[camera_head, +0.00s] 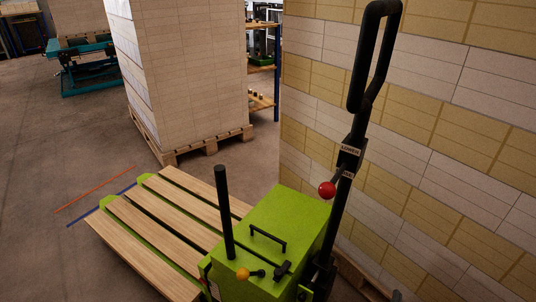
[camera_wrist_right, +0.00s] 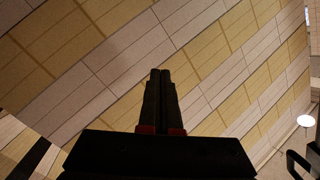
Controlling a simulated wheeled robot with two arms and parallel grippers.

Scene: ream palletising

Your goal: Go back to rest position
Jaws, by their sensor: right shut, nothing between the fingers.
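My right gripper (camera_wrist_right: 161,76) shows in the right wrist view as two dark fingers lying together, shut and empty. A tall stack of wrapped reams (camera_wrist_right: 215,60) in white and yellow bands fills the view behind the fingers; I cannot tell how far off it is. In the head view the same kind of banded stack (camera_head: 440,130) stands at the right. I cannot make out the right gripper clearly in the head view. My left gripper is not in view.
A green lift truck (camera_head: 280,222) with a wooden slatted bed (camera_head: 150,235) and a tall black loop handle (camera_head: 352,70) stands in front. A white stack (camera_head: 195,75) on a wooden pallet (camera_head: 210,147) is behind. Floor (camera_head: 60,150) is clear at the left.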

